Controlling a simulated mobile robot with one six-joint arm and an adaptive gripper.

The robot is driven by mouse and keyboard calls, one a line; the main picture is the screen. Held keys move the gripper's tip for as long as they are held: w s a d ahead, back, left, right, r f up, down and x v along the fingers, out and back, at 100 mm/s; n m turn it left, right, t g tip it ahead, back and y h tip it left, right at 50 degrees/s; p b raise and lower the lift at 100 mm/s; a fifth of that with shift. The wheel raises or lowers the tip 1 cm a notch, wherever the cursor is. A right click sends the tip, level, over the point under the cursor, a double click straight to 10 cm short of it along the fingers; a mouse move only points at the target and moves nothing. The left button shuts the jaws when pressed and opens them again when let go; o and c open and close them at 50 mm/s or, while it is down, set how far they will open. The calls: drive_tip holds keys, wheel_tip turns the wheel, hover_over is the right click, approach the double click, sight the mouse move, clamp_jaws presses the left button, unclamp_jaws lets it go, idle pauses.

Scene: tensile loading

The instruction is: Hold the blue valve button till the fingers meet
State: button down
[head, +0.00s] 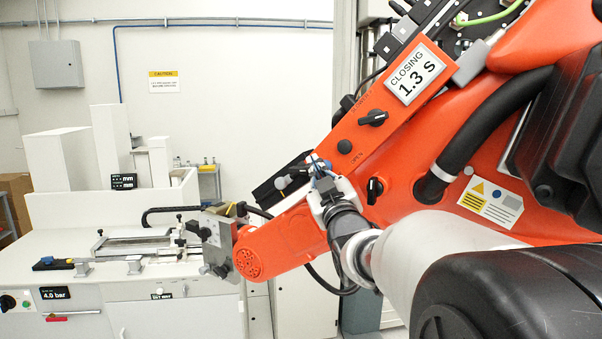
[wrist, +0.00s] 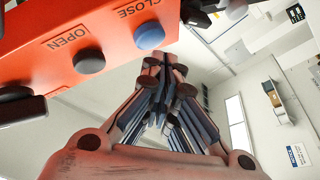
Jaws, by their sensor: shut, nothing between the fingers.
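The blue valve button (wrist: 149,36) sits under the word CLOSE on the orange panel (wrist: 110,20) in the wrist view. A grey button (wrist: 89,61) sits beside it under OPEN. My gripper (wrist: 163,66) is shut and empty, its fingertips close by the lower right edge of the blue button. I cannot tell whether they touch it. In the head view my gripper (head: 318,166) is at the lower part of the orange panel and hides the blue button.
Black knobs (head: 373,118) stick out of the panel near my gripper. A grey metal clamp block (head: 219,245) is at the end of the orange arm piece. A white bench (head: 60,262) with a fixture, small displays and a 4.0 bar readout stands at left.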

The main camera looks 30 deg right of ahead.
drive_tip(key=shift+a, duration=0.15)
drive_tip(key=s+a+b, duration=0.1)
drive_tip(key=a, duration=0.1)
drive_tip(key=s+a+b, duration=0.1)
drive_tip(key=a+b, duration=0.1)
drive_tip(key=shift+s, duration=0.4)
drive_tip(key=s+a+f+m+g+y+b, duration=0.1)
drive_tip(key=s+a+f+g+b, duration=0.25)
drive_tip(key=f, duration=0.55)
drive_tip(key=s+a+f+g+y+b, duration=0.1)
drive_tip(key=s+a+f+g+b, duration=0.2)
drive_tip(key=f, duration=0.6)
drive_tip(key=s+a+f+m+g+y+b, duration=0.1)
drive_tip(key=s+a+f+g+b, duration=0.15)
drive_tip(key=s+f, duration=0.4)
drive_tip(key=s+a+f+g+y+b, duration=0.1)
drive_tip(key=s+a+f+g+b, duration=0.2)
drive_tip(key=s+f, duration=0.6)
drive_tip(key=s+a+f+m+g+b, duration=0.1)
drive_tip(key=s+a+f+g+b, duration=0.2)
drive_tip(key=s+f, duration=0.7)
wheel_tip(320, 180, down, 3)
drive_tip(key=shift+s+r+g+y+b, duration=0.2)
drive_tip(key=shift+g+y+b, duration=0.15)
drive_tip(key=shift+g, duration=0.25)
